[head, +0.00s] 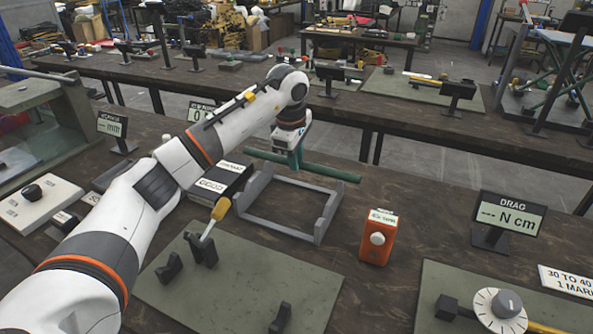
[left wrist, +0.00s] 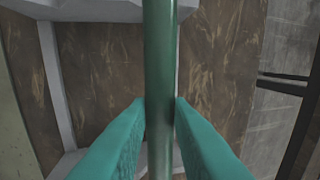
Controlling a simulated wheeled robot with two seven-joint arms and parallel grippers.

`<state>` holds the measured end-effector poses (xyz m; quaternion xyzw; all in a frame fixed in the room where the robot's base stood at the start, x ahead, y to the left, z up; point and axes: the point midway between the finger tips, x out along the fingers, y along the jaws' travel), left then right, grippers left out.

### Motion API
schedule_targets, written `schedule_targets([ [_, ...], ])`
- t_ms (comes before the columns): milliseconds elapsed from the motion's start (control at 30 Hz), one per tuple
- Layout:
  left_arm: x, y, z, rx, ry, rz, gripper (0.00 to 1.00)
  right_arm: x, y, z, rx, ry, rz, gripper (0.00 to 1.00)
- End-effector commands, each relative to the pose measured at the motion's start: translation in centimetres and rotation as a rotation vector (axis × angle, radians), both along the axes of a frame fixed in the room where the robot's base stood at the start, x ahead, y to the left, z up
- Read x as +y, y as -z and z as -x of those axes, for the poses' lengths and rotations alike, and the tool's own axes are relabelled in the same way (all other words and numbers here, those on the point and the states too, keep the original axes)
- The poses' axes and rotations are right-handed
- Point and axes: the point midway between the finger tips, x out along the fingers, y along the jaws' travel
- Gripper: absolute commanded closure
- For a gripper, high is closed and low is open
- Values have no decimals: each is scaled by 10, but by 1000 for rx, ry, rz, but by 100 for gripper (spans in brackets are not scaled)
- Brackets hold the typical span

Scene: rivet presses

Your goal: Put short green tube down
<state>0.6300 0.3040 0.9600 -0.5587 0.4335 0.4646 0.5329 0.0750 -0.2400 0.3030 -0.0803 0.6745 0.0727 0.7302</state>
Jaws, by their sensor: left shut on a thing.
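My left gripper (head: 296,160) is shut on a green tube (head: 335,174), gripping it with the tube sticking out to both sides. In the left wrist view the green tube (left wrist: 160,60) runs lengthwise between the two teal fingers (left wrist: 160,125). A grey rack (head: 313,236) with raised ends stands on the table below and in front of the tube. In the head view the tube overlaps the rack's far side. I cannot tell whether it touches the rack. My right gripper is not in view.
An orange box (head: 377,240) stands right of the rack. A dark box (head: 222,180) lies left of it. A green mat (head: 240,285) with black holders and a yellow-handled tool (head: 219,212) is in front. A DRAG display (head: 506,218) stands at the right.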

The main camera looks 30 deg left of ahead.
Motion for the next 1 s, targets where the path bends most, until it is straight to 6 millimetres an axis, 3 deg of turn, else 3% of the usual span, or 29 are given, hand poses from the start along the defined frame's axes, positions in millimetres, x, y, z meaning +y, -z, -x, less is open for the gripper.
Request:
schedule_targets([
  [300,0,37,0,0,0,0,100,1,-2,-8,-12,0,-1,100],
  [667,0,42,0,-1,0,0,100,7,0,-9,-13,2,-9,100],
  [700,0,41,0,-1,0,0,76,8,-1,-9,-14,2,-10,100],
  [800,0,41,0,-1,0,0,60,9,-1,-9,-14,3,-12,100],
  [1000,0,41,0,-1,0,0,59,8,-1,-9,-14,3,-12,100],
])
